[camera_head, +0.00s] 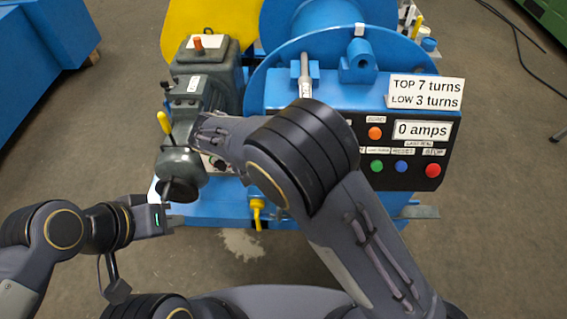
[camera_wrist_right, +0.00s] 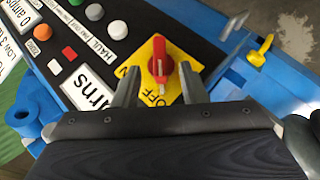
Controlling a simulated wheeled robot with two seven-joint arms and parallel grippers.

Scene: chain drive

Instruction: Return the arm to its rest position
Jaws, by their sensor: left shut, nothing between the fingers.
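My left gripper (camera_head: 172,206) is at the lower left in the head view, shut and empty, in front of the dark grey motor housing (camera_head: 182,160). My right arm reaches up over the blue machine and hides its own gripper in the head view. In the right wrist view my right gripper (camera_wrist_right: 158,82) is open, its two fingers apart on either side of a red rotary switch (camera_wrist_right: 160,66) on a yellow plate (camera_wrist_right: 178,55). I cannot tell whether the fingers touch the switch.
The control panel (camera_head: 405,178) with coloured buttons and a "0 amps" display is partly behind my right arm. A yellow hook (camera_head: 257,208) sticks out of the blue base. Bare floor (camera_head: 500,240) lies to the right. A blue block (camera_head: 35,50) stands at the upper left.

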